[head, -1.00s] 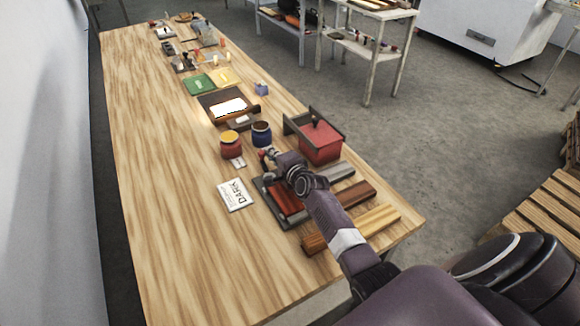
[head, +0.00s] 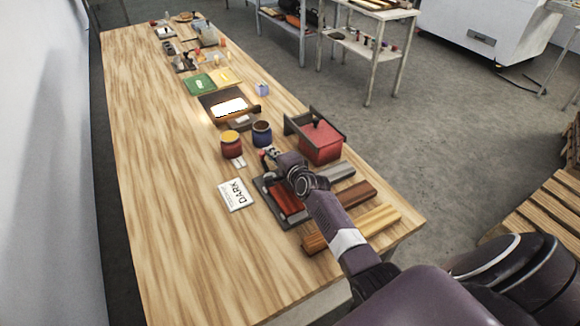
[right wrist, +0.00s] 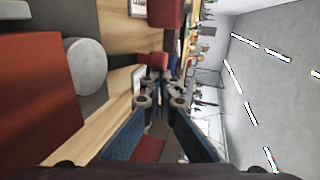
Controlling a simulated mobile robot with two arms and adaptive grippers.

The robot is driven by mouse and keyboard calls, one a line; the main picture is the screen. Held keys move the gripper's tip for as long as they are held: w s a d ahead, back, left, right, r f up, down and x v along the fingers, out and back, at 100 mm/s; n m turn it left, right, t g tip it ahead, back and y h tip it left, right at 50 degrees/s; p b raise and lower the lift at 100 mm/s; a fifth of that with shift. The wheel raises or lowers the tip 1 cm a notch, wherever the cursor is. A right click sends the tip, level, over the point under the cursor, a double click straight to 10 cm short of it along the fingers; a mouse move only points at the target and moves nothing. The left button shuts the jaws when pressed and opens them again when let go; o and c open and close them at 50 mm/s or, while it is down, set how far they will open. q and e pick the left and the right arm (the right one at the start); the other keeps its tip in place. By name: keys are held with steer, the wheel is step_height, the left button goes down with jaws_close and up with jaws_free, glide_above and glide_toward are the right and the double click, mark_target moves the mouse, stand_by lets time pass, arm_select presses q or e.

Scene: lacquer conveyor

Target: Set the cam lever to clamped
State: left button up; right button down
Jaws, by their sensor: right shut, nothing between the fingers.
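The cam lever has a grey round pivot (right wrist: 86,68), a dark bar and a red knob (right wrist: 153,60) in the right wrist view. Its knob shows small and red in the head view (head: 264,158), partly covered by my gripper. The lever belongs to a dark fixture base (head: 262,190) that carries a reddish wooden block (head: 285,198). My right gripper (head: 269,153) is shut and empty beside the knob. In the right wrist view its fingertips (right wrist: 164,80) are close to the knob; I cannot tell whether they touch. My left gripper is not in view.
A red jar (head: 231,146) and a blue jar (head: 262,134) stand just beyond the gripper. A red box (head: 320,142) is to the right. Wooden bars (head: 350,230) lie at the near right. The table's left side is clear.

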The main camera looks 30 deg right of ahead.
steer(key=v, duration=1.2)
stand_by(0.5)
